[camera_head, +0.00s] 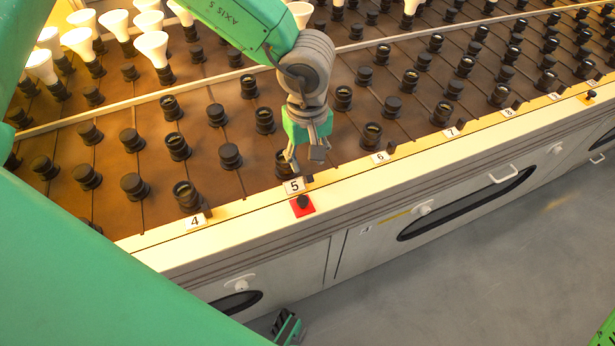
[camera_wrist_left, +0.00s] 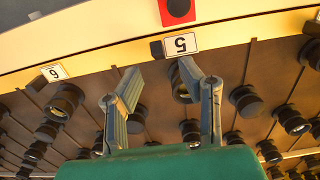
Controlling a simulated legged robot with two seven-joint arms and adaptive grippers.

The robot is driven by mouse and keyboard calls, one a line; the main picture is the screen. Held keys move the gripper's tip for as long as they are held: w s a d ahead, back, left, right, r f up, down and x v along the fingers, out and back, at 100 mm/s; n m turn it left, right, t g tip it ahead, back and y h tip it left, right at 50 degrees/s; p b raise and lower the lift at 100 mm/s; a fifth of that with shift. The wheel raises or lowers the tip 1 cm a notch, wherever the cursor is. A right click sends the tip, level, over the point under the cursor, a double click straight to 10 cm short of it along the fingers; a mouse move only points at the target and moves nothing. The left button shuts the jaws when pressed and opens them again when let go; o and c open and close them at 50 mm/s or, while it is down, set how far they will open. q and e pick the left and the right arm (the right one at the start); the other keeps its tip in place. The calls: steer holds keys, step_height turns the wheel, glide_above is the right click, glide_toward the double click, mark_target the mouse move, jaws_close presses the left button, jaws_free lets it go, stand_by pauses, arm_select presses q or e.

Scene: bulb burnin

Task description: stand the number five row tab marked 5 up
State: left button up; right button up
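The white row label marked 5 (camera_head: 294,186) lies on the cream front ledge, with a small dark block (camera_head: 310,178) beside it. In the left wrist view the label (camera_wrist_left: 181,44) appears upside down, with the dark block (camera_wrist_left: 156,48) at its left. I cannot tell the label's exact tilt. My left gripper (camera_head: 304,158) hangs just behind the label, over the front end of the bulb rows. In the wrist view its fingers (camera_wrist_left: 161,85) are apart with nothing between them, and the label lies beyond their tips.
A red square with a black knob (camera_head: 302,204) sits in front of the 5. Labels 4 (camera_head: 195,221) and 6 (camera_head: 380,157) flank it. Black sockets (camera_head: 265,120) fill the brown deck behind, with white bulbs (camera_head: 154,48) at upper left. Grey floor (camera_head: 480,270) lies in front.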

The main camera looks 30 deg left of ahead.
mark_target(310, 175)
arm_select(q)
steer(key=f, duration=0.2)
steer(key=d+f+b, duration=0.1)
steer(key=f, duration=0.2)
steer(key=shift+f, duration=0.1)
steer(key=shift+a+f, duration=0.2)
steer(key=shift+f, duration=0.1)
steer(key=shift+a, duration=0.2)
jaws_close()
steer(key=shift+d, duration=0.2)
